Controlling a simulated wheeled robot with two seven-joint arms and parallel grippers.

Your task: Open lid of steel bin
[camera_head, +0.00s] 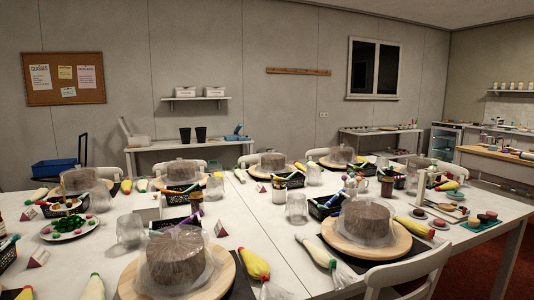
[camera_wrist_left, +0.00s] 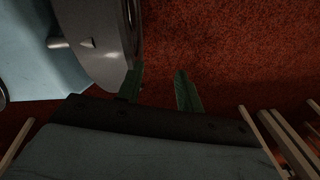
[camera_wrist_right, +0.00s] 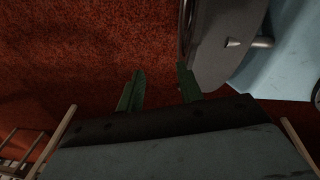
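No steel bin or lid can be made out in any view. My left gripper (camera_wrist_left: 159,70) shows in the left wrist view with its two green fingers apart and nothing between them, above red carpet. My right gripper (camera_wrist_right: 160,69) shows in the right wrist view, also with its fingers apart and empty above the carpet. Neither gripper shows in the head view. The grey and pale blue shapes beside the fingers in both wrist views look like parts of my own body.
A long white table (camera_head: 280,244) fills the front, crowded with wrapped cakes on wooden turntables (camera_head: 398,247), piping bags and glass jars. A white chair (camera_head: 412,272) stands at its front right. Red carpet (camera_head: 505,262) is open at the right. A side table (camera_head: 190,145) stands at the back wall.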

